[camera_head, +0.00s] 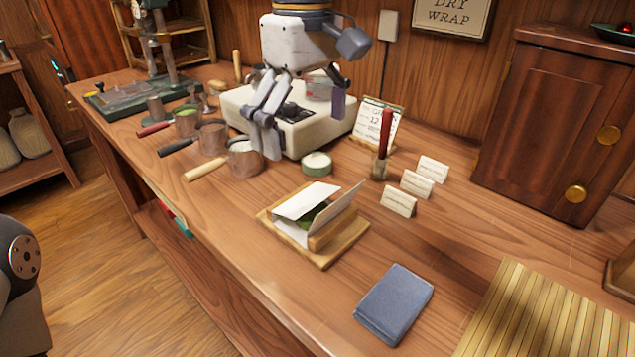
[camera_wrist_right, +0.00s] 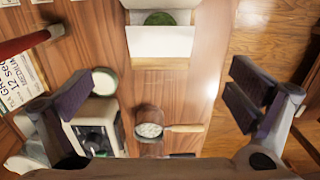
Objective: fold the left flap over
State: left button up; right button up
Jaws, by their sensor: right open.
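A white paper wrapper (camera_head: 297,203) sits in a wooden holder (camera_head: 335,248) on the counter, with a green tea cake (camera_head: 312,214) partly showing inside. Its left flap slants over part of the cake; its right flap (camera_head: 343,208) stands up, tilted outward. The wrist view shows the paper (camera_wrist_right: 160,42) at the top, with the round green cake (camera_wrist_right: 159,18) beyond its near flap. My right gripper (camera_head: 303,122) is open and empty, above the white appliance behind the wrapper. Its spread fingers also show in the wrist view (camera_wrist_right: 165,95). My left gripper is out of view.
A blue cloth (camera_head: 394,303) and bamboo mat (camera_head: 545,315) lie in front.

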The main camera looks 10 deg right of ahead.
aim_at(307, 199)
notch_tip(307, 199, down, 10)
jog(key=shift+f, duration=0.1)
